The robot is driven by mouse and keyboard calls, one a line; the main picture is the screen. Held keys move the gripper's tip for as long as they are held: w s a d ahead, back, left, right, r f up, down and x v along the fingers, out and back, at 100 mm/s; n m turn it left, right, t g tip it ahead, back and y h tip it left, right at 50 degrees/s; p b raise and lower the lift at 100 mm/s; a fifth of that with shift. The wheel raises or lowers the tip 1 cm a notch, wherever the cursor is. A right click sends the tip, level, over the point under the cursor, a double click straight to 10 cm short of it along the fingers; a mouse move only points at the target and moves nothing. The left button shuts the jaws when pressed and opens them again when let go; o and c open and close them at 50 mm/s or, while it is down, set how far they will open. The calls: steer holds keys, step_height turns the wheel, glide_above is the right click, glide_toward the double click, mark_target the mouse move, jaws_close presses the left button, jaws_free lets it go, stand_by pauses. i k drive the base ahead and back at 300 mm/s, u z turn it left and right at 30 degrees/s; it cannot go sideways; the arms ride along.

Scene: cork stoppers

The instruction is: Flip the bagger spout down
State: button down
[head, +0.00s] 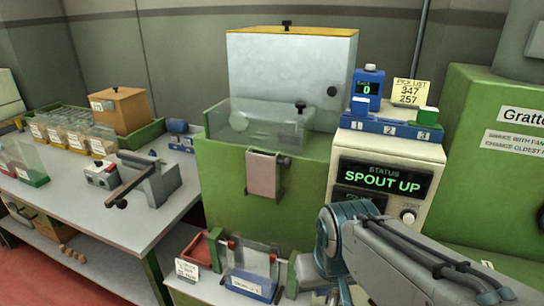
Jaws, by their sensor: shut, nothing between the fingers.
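The green bagger (225,185) stands in the middle, with a clear hopper (260,122) on top. A flat pinkish plate, which looks like the spout (264,174), sits upright against its front between dark brackets. A screen (382,178) on the cream control box to the right reads "SPOUT UP". My arm comes in from the lower right and bends down at a grey-blue joint, right of the spout and in front of the control box. My gripper's fingers are not visible; the arm's end runs to the bottom edge. Nothing covers the spout.
Below the spout, a clear upright holder (251,262) with a blue label stands beside a red tray (197,248). A grey bench (75,200) at left holds a clamp-like device (145,180) and jars. A green machine (490,160) fills the right. Space before the spout is clear.

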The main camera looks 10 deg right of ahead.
mark_target(263, 172)
steer(key=k, duration=1.35)
steer(key=u, duration=0.5)
steer(key=i, duration=1.65)
steer(key=z, duration=0.75)
